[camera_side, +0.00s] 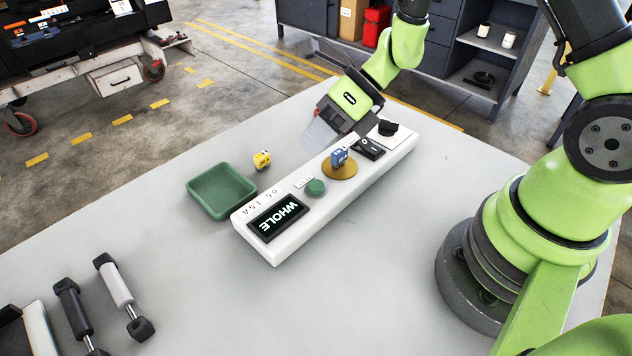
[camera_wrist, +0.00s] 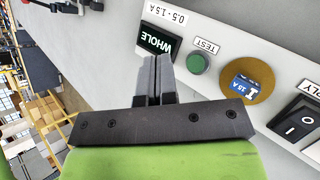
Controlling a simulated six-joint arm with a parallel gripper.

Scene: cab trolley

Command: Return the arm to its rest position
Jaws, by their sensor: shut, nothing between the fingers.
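My gripper (camera_side: 322,136) is above the far long edge of the white test panel (camera_side: 292,237), tilted and apart from it. The panel carries a lit display (camera_side: 278,218) reading "WHOLE", a green button (camera_side: 316,187) and a round brass pad (camera_side: 341,173). A blue fuse (camera_side: 339,157) stands on the pad; it also shows in the wrist view (camera_wrist: 244,87), marked 15A.
A green tray (camera_side: 222,207) lies left of the panel, with a yellow fuse (camera_side: 262,160) on the table beside it. A black switch (camera_side: 368,148) and a black knob (camera_side: 387,128) are at the panel's far end. Cylindrical tools (camera_side: 117,285) lie front left. The front middle is clear.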

